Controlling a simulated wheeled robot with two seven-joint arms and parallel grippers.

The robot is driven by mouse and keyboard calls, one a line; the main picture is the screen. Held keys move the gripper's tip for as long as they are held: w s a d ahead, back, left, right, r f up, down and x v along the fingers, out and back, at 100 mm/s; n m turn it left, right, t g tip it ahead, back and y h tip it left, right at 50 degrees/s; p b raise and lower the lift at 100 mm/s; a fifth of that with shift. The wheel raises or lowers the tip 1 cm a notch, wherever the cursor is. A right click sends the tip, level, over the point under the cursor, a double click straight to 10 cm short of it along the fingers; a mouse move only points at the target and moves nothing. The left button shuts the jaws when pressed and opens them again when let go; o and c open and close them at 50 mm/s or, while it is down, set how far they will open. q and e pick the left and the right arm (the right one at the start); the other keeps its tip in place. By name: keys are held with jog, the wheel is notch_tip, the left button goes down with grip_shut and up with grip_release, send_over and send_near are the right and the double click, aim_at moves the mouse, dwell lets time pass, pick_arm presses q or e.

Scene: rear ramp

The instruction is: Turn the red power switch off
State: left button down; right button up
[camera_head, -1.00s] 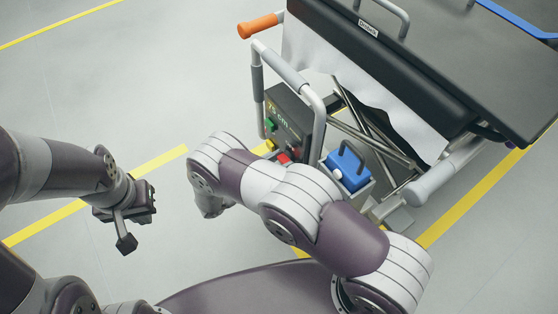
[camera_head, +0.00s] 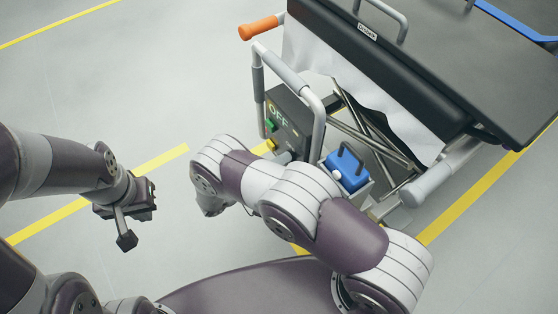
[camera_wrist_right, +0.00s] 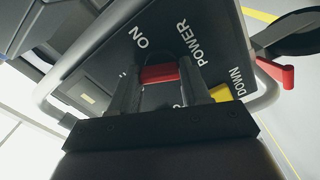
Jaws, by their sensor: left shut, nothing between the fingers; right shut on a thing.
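The red power switch (camera_wrist_right: 158,75) sits on a dark control panel (camera_wrist_right: 208,38), next to white POWER and ON lettering. My right gripper (camera_wrist_right: 158,88) has a finger on each side of the switch and is shut on it. In the head view the switch is hidden behind my right arm and gripper. My left gripper (camera_head: 126,240) is shut and empty, over bare floor well left of the box.
A yellow button (camera_wrist_right: 220,92) is close beside the right finger, and a red lever (camera_wrist_right: 276,72) is at the right. A grey tubular frame (camera_head: 316,120) surrounds the box. A blue battery-like unit (camera_head: 347,166) stands right of it, below the black bed (camera_head: 450,60). Floor at left is clear.

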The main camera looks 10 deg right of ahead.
jog(key=n, duration=0.4)
jog(key=shift+n, duration=0.4)
dwell(0.4)
jog(key=o, duration=1.1)
jog(key=shift+c, duration=0.2)
jog(key=shift+a, duration=0.15)
jog(key=p+v, duration=0.1)
jog(key=v, duration=1.1)
jog(key=shift+a, duration=0.2)
jog(key=shift+s, duration=0.15)
